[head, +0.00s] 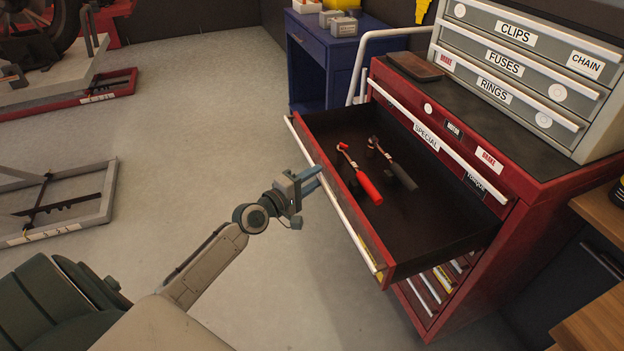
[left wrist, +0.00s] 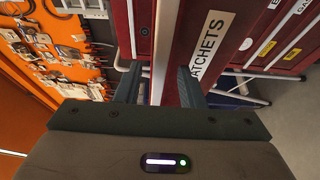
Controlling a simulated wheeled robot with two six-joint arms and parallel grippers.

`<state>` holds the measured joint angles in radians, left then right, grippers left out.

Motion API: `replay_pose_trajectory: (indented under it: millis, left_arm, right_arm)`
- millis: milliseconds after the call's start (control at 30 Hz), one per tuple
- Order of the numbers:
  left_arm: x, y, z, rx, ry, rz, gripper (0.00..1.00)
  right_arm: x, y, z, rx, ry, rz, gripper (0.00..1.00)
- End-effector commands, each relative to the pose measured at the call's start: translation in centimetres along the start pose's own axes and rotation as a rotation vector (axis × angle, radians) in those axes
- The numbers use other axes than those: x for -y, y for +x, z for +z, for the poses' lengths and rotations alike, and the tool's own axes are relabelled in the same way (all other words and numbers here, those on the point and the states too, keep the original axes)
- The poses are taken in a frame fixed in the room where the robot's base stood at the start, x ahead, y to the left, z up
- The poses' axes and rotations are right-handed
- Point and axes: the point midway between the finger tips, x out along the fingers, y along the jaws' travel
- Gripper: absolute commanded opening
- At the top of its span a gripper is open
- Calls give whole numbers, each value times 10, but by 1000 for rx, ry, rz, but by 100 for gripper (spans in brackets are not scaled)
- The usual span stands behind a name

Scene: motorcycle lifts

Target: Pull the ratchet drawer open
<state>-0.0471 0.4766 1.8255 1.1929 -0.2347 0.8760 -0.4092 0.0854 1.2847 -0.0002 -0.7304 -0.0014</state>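The ratchet drawer (head: 440,235) of the red tool cabinet (head: 540,165) stands far out, its dark inside showing. A red-handled ratchet (head: 366,184) and a dark-handled ratchet (head: 398,170) lie in it. Its pale handle bar (head: 340,208) runs along the red front. My left gripper (head: 316,178) is at the outer side of this front, near the middle of the bar. In the left wrist view the fingers (left wrist: 158,82) are apart, with the pale bar (left wrist: 162,45) between them and the "RATCHETS" label (left wrist: 210,48) beside the right finger. Contact with the bar is unclear. My right gripper is out of view.
A grey labelled drawer unit (head: 515,75) stands on the cabinet beside a dark flat item (head: 414,66). A blue cart (head: 325,55) is behind. Lift frames (head: 60,205) lie at the left. Open floor (head: 200,130) lies between them and the drawer.

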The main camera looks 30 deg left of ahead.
Motion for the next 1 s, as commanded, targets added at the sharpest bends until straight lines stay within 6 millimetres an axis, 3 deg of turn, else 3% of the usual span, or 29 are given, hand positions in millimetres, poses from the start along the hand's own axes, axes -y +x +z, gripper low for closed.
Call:
replay_pose_trajectory:
  millis: [167,700,1000]
  left_arm:
    - [1,-11,0,1,1,-3,35]
    - [2,-96,0,1,2,-5,35]
    - [0,-108,0,0,0,0,35]
  right_arm:
    - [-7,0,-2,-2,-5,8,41]
    - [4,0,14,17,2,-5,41]
    - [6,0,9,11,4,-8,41]
